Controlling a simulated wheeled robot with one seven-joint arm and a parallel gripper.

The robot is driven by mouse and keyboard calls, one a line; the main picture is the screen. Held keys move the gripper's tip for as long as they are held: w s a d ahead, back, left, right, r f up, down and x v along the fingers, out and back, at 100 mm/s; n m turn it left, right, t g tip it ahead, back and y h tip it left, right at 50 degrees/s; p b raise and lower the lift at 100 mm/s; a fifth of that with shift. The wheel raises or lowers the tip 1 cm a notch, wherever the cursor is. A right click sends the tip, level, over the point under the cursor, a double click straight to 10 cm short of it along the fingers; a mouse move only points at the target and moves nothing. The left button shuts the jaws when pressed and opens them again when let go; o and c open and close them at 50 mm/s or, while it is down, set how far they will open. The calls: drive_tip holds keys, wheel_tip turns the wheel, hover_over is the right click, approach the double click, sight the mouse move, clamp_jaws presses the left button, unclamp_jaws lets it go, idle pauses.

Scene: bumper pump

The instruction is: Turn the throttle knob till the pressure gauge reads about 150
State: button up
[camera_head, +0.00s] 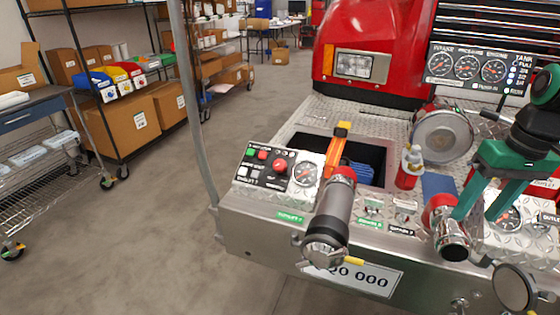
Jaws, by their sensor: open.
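The upper gauge panel (440,78) has three round dials; the middle one, apparently labelled pressure, is the pressure gauge (466,67). Its needle is too small to read. I cannot read which control is the throttle knob. My gripper (474,216), with green fingers, is at the right and points down. It is open, beside and partly in front of the right outlet pipe, apart from the red knob. No held object shows.
A grey outlet pipe (331,215) juts forward at the bumper's middle. The right outlet (451,240) and a round cap (514,288) sit near my gripper. An orange-handled lever (338,143) stands by an open recess.

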drive_tip(key=w+a+r+n, duration=0.2)
drive_tip(key=w+a+n, duration=0.15)
drive_tip(key=w, duration=0.45)
drive_tip(key=w+a+r+n, duration=0.25)
drive_tip(key=w+n, duration=0.25)
drive_tip(key=w, duration=0.3)
drive_tip(key=n, duration=2.2)
hover_over(280, 161)
drive_tip(key=d, duration=0.1)
wheel_tip(280, 161, down, 6)
drive_tip(key=f, duration=1)
drive_tip(key=shift+a, duration=0.4)
drive_tip(key=shift+r, duration=0.1)
drive_tip(key=c, duration=1.1)
